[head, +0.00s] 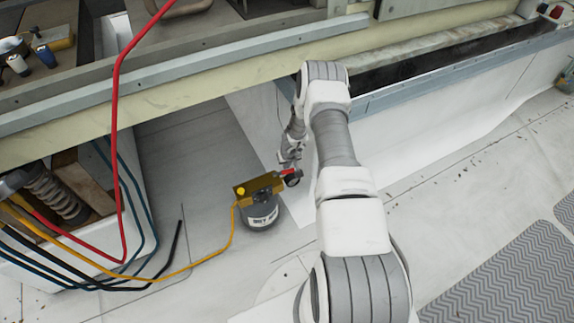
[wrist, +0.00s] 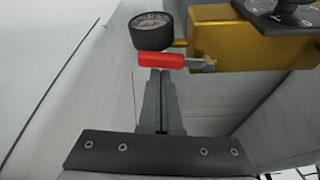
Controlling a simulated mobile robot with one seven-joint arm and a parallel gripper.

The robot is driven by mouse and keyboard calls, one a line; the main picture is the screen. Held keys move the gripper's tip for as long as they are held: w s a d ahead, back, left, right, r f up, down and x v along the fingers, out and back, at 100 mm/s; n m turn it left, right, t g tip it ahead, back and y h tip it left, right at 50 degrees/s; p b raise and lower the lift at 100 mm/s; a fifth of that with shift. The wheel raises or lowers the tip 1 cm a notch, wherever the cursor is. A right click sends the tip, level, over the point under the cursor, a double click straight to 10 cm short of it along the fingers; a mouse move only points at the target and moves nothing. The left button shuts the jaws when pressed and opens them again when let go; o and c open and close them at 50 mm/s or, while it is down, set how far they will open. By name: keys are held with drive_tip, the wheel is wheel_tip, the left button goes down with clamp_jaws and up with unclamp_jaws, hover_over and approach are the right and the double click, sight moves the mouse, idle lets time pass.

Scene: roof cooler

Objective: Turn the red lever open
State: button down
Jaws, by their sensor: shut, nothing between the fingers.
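The red lever (wrist: 160,60) lies roughly level across the wrist view, its metal end joined to a brass valve block (wrist: 255,50). In the head view the red lever (head: 287,172) sticks out to the right of the brass block (head: 258,186). A round black-rimmed gauge (wrist: 152,30) sits just beyond the lever. My gripper (wrist: 161,74) is shut and empty, with its fingertips right at the near edge of the lever; I cannot tell whether they touch it. In the head view my gripper (head: 290,160) is small and partly merged with the lever area.
The block sits on a grey labelled canister (head: 260,213) on the pale floor. A yellow hose (head: 190,266) runs left from it. A red hose (head: 117,120) hangs at the left. A beam (head: 190,95) and pale panels stand close behind my gripper.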

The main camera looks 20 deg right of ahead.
idle(0.3)
drive_tip(key=shift+s+m+h, duration=0.15)
drive_tip(key=shift+m+h, duration=0.15)
drive_tip(key=shift+m, duration=0.5)
